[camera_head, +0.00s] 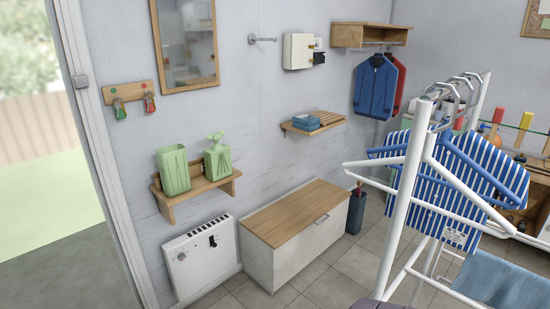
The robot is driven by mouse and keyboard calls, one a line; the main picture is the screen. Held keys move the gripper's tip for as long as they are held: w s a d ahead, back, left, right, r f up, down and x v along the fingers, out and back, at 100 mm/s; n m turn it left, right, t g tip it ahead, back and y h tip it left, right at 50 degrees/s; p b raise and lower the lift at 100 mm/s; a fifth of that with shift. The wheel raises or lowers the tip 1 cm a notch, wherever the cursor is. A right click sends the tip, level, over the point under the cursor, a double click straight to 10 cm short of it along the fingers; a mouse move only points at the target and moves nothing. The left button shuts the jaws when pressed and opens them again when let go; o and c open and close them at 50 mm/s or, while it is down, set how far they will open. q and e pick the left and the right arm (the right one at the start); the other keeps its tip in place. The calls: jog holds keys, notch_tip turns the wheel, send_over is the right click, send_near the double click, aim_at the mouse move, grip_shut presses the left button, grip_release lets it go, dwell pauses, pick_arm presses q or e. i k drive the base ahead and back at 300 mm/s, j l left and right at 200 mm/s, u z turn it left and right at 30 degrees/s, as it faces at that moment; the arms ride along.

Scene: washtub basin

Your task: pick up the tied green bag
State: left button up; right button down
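No tied green bag can be made out in the head view. The green things I see are a light green open-topped container (173,170) and a light green dispenser-like bottle (217,162), side by side on a small wooden wall shelf (205,192) at the left. Neither of my grippers shows in this view.
A white drying rack (400,200) with a blue striped cloth (455,175) fills the right foreground. A wood-topped bench cabinet (292,213) stands against the wall beside a white heater (200,258). Tiled floor (335,288) is clear between cabinet and rack. A doorway opens at left.

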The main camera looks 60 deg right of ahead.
aim_at(218, 160)
jog(key=z, duration=1.4)
jog(key=i, duration=0.05)
